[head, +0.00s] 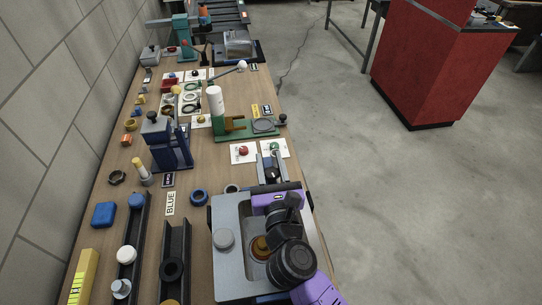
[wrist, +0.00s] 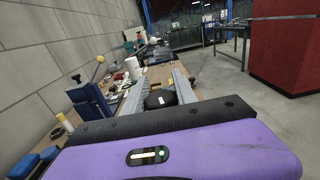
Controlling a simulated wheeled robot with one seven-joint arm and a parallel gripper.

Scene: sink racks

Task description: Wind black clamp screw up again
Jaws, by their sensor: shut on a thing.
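My gripper (head: 271,160) reaches away over the bench, just beyond the metal sink. Its two grey fingers are shut on a black, rounded knob, which I take to be the black clamp screw (head: 271,175). In the wrist view the black clamp screw (wrist: 160,100) sits between the fingers and shows a small white mark. Its lower part, and whatever it is threaded into, is hidden by the fingers and the purple gripper body. I cannot tell how far it is wound up.
The metal sink (head: 228,275) with a brown drain lies under my arm. A green fixture (head: 235,132) with a white cylinder stands beyond the gripper, and a blue press (head: 170,150) stands left. Red and green buttons on white cards lie close ahead. Open floor lies right.

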